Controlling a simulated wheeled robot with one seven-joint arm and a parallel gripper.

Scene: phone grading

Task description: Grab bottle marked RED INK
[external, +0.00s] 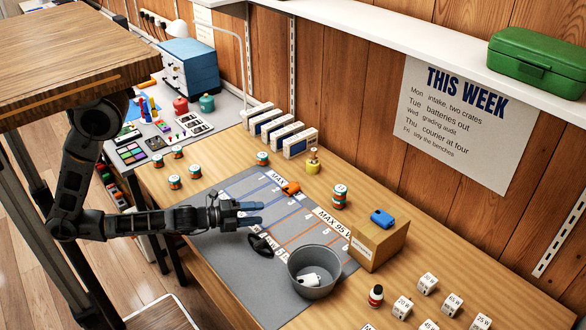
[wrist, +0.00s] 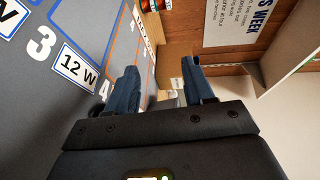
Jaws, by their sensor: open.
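A small dark bottle with a white label and some red on it (external: 376,295) stands on the wooden bench in the external view, low and right of centre. Its label is too small to read, so I cannot confirm that it says RED INK. My gripper (external: 262,213) is open and empty above the grey mat (external: 228,260), well to the left of and behind the bottle. In the wrist view, both blue fingers of my gripper (wrist: 161,82) are apart with nothing between them. I cannot make out the bottle in that view.
A grey bucket (external: 314,286) with a white object inside stands between my gripper and the bottle. A cardboard box (external: 378,248) with a blue item on top stands behind. White wattage-marked cubes (external: 402,307) are right of the bottle. A yellow bottle (external: 313,165) stands farther back.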

